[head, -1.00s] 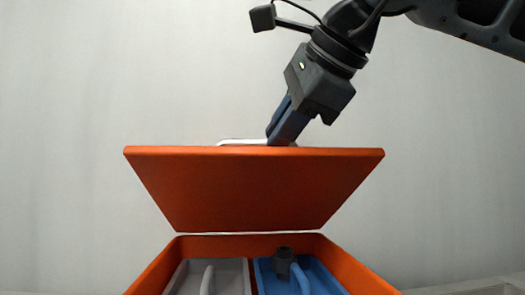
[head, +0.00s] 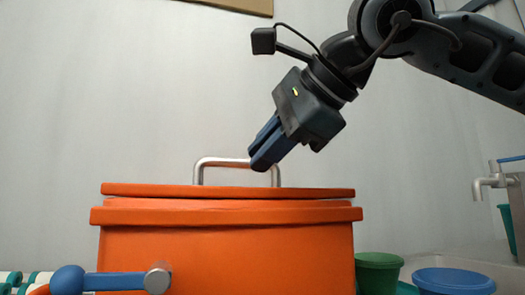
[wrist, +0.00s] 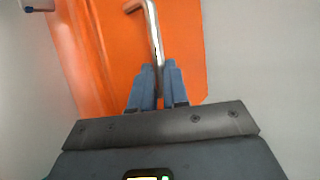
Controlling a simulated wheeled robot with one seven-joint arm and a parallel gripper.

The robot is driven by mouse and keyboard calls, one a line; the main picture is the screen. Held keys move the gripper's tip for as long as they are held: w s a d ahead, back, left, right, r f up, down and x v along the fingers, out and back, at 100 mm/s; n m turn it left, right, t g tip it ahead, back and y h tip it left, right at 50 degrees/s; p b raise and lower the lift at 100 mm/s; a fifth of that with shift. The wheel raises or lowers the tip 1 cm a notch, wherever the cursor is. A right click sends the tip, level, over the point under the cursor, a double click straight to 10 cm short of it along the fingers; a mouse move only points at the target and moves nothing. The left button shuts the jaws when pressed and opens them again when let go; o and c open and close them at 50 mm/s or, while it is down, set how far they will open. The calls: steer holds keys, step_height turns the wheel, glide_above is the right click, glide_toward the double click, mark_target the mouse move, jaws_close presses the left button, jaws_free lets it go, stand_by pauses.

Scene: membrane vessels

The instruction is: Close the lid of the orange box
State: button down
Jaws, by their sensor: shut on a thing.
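The orange box (head: 225,255) stands in front of me, its front wall facing the head camera. Its orange lid (head: 228,191) lies nearly flat over the top; a thin lighter band shows between lid and rim, and I cannot tell if the lid is fully seated. A silver handle (head: 220,161) stands up from the lid; it also shows in the wrist view (wrist: 152,30). My gripper (head: 259,160) is at the right end of the handle, its blue fingers shut on it. In the wrist view the handle bar runs between the two fingers (wrist: 158,88). The inside of the box is hidden.
A green container (head: 378,270) and a blue one (head: 453,281) are at the right of the box, near a sink tap (head: 492,182). A blue bar with a round joint (head: 110,281) crosses low in front. White and teal items (head: 30,281) lie at the left.

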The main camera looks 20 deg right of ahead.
steer(key=shift+s+f+b, duration=0.2)
steer(key=shift+f+b, duration=0.3)
steer(key=shift+f, duration=0.6)
steer(key=c, duration=1.1)
jaws_free()
steer(key=shift+c, duration=0.2)
steer(key=shift+r+p+v, duration=0.15)
steer(key=shift+p+v, duration=0.45)
steer(key=shift+v, duration=1.5)
steer(key=shift+r+p+v, duration=0.15)
steer(key=shift+p+v, duration=0.4)
steer(key=shift+v, duration=1.55)
steer(key=shift+w+a, duration=0.1)
steer(key=shift+w, duration=0.1)
